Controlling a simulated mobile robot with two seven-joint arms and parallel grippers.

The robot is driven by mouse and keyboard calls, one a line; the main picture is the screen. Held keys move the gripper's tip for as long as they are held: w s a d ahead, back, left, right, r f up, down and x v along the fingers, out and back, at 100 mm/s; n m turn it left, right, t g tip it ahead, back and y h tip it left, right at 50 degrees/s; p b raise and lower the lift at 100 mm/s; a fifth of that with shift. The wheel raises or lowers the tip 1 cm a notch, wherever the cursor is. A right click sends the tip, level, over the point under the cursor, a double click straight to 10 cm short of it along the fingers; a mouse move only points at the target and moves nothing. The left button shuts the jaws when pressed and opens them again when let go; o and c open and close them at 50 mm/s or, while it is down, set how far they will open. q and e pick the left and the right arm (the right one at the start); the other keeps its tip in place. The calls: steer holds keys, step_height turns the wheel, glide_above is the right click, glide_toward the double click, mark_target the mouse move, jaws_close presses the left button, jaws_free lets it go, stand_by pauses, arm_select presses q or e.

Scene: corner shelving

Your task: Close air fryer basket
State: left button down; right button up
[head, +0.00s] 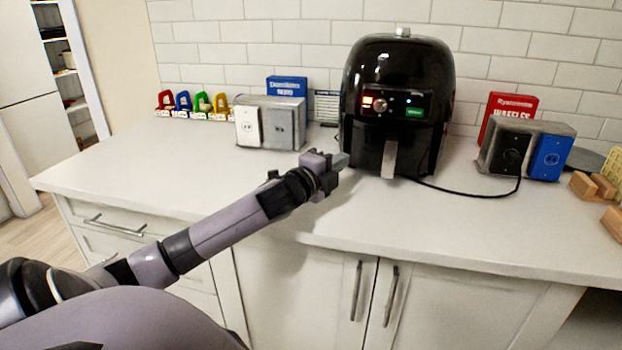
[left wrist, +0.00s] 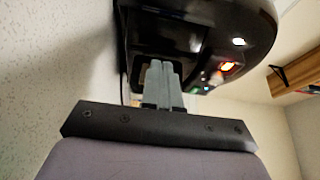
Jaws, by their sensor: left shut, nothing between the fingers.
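The black air fryer (head: 400,85) stands on the counter against the tiled wall. Its basket front (head: 410,150), with a grey handle (head: 389,158), faces me and looks flush or nearly flush with the body; I cannot tell whether a small gap is left. My left gripper (head: 341,160) is shut and empty, at the fryer's lower left front beside the handle. In the left wrist view the shut fingers (left wrist: 162,82) point at the dark fryer body (left wrist: 195,30); contact is unclear. My right gripper is not in view.
Grey outlet boxes (head: 270,122) stand left of the fryer, with coloured locks (head: 200,104) farther left. Another outlet box (head: 525,148) stands to the right, with a black cord (head: 465,191) running from it to the fryer. The counter's front left (head: 140,185) is clear.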

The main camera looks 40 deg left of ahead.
arm_select(q)
steer(key=shift+s+f, duration=0.25)
steer(key=shift+s, duration=0.25)
steer(key=s, duration=0.4)
steer(key=shift+s+d, duration=0.25)
steer(key=shift+s, duration=0.1)
steer(key=shift+s+d+r, duration=0.1)
steer(key=shift+s+r, duration=0.05)
steer(key=shift+s, duration=0.9)
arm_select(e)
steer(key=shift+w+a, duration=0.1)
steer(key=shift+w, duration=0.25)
arm_select(q)
steer(key=shift+s, duration=0.1)
